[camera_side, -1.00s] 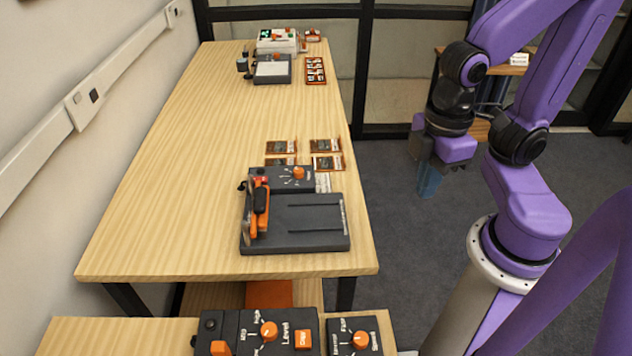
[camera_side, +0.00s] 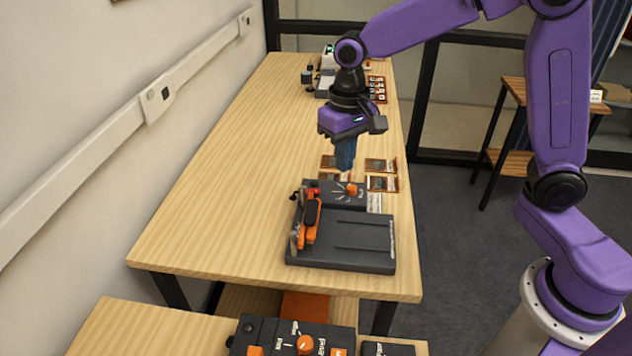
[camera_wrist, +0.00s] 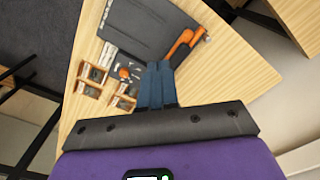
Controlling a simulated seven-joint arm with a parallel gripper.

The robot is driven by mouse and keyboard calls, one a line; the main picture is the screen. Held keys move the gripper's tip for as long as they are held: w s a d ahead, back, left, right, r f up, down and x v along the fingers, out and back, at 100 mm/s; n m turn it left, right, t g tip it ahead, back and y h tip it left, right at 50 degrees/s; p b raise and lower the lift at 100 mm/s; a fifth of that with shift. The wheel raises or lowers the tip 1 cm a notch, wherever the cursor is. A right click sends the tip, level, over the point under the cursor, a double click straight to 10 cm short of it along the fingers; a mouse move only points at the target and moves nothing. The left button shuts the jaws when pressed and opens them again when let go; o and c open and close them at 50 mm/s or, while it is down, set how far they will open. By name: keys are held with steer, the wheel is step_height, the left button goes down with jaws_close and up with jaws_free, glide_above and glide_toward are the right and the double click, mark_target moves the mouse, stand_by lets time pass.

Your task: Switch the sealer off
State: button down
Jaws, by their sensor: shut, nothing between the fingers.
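The sealer (camera_side: 345,240) is a dark grey device with a flat bed near the table's front end. An orange lever arm (camera_side: 311,220) lies along its left side. Its rear control block (camera_side: 328,190) carries an orange dial knob (camera_side: 351,189) with white marks, and a small red part (camera_side: 312,191) shows at the block's left. My gripper (camera_side: 345,168) is shut and empty, pointing down above the control block. In the wrist view, my fingertips (camera_wrist: 158,66) hide part of the block, between the orange knob (camera_wrist: 124,72) and the orange lever (camera_wrist: 185,42). No contact is clear.
Several small orange-edged card packets (camera_side: 381,166) lie behind the sealer. Other devices (camera_side: 325,85) stand at the table's far end. A lower front table holds a control box (camera_side: 290,340) with orange knobs. The wooden tabletop (camera_side: 220,190) left of the sealer is clear.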

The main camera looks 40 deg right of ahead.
steer(key=w+d+f+m, duration=0.2)
steer(key=w+m, duration=0.2)
steer(key=w, duration=0.3)
steer(key=w+d+f+m, duration=0.2)
steer(key=w+d+m, duration=0.1)
steer(key=w, duration=0.5)
steer(key=shift+w+f+m, duration=0.3)
steer(key=shift+f+m, duration=0.1)
steer(key=shift+m, duration=0.4)
steer(key=shift+w+a+r, duration=0.25)
steer(key=shift+w+a, duration=0.25)
steer(key=shift+a, duration=0.05)
step_height(320, 180, up, 14)
steer(key=w+a, duration=0.2)
steer(key=shift+f, duration=0.15)
